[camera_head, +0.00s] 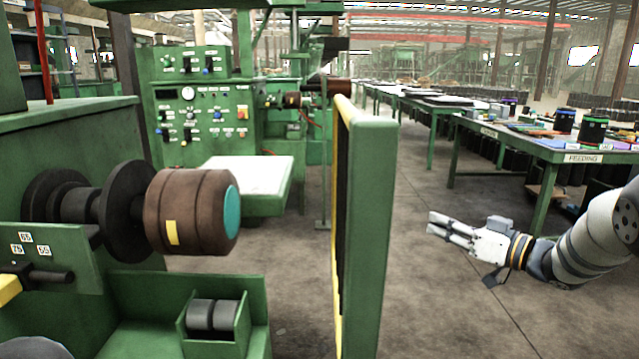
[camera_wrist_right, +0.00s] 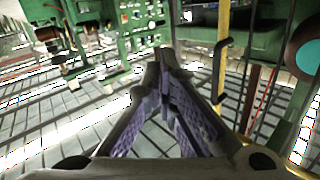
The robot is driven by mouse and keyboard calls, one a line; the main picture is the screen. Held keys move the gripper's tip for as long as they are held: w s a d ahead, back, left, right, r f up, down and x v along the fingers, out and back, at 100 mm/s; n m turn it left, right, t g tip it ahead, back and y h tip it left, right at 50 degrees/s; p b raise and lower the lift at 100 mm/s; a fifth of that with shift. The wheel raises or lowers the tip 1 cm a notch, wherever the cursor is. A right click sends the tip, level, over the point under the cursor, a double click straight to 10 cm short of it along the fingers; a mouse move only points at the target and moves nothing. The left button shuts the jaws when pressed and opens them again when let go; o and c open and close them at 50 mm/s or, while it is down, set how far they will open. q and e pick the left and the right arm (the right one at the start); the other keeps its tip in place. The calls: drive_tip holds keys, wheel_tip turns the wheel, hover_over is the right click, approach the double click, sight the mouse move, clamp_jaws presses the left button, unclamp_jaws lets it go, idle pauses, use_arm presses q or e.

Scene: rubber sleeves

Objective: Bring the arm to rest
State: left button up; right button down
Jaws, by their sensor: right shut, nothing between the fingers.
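My right gripper (camera_head: 452,228) comes in from the right side of the head view on my grey and white arm. It is held in the air over the open floor, to the right of the green partition, and points left. In the right wrist view its fingers (camera_wrist_right: 163,72) meet at the tips, with nothing between them. My left gripper is not in the head view.
A tall green partition (camera_head: 369,230) with a yellow edge stands left of my right gripper. A machine with a brown roller (camera_head: 190,210) is at the left. A green feeding table (camera_head: 545,150) stands behind my right arm. The floor (camera_head: 430,310) below is clear.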

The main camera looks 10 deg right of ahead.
drive_tip(key=s+a+f+m+g+h+p, duration=0.1)
drive_tip(key=s+a+f+m+g+h, duration=0.2)
drive_tip(key=s+f, duration=0.85)
drive_tip(key=s+a+f+m+g+h+p, duration=0.1)
drive_tip(key=s+a+f+m+g+h, duration=0.2)
drive_tip(key=s+f, duration=0.9)
drive_tip(key=s+a+f+g+h, duration=0.1)
drive_tip(key=s+f+g+h, duration=0.25)
drive_tip(key=s+f, duration=0.7)
use_arm(q)
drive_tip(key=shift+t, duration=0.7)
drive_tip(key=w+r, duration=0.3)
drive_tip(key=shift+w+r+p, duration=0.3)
drive_tip(key=shift+p, duration=0.05)
use_arm(e)
drive_tip(key=s+a+r+g, duration=0.1)
drive_tip(key=s+r+g, duration=0.1)
drive_tip(key=s, duration=1)
drive_tip(key=s+a+r+g, duration=0.1)
drive_tip(key=s+r+g, duration=0.2)
drive_tip(key=s, duration=0.9)
drive_tip(key=shift+s+g, duration=0.35)
drive_tip(key=shift+g, duration=0.9)
drive_tip(key=shift+w, duration=0.1)
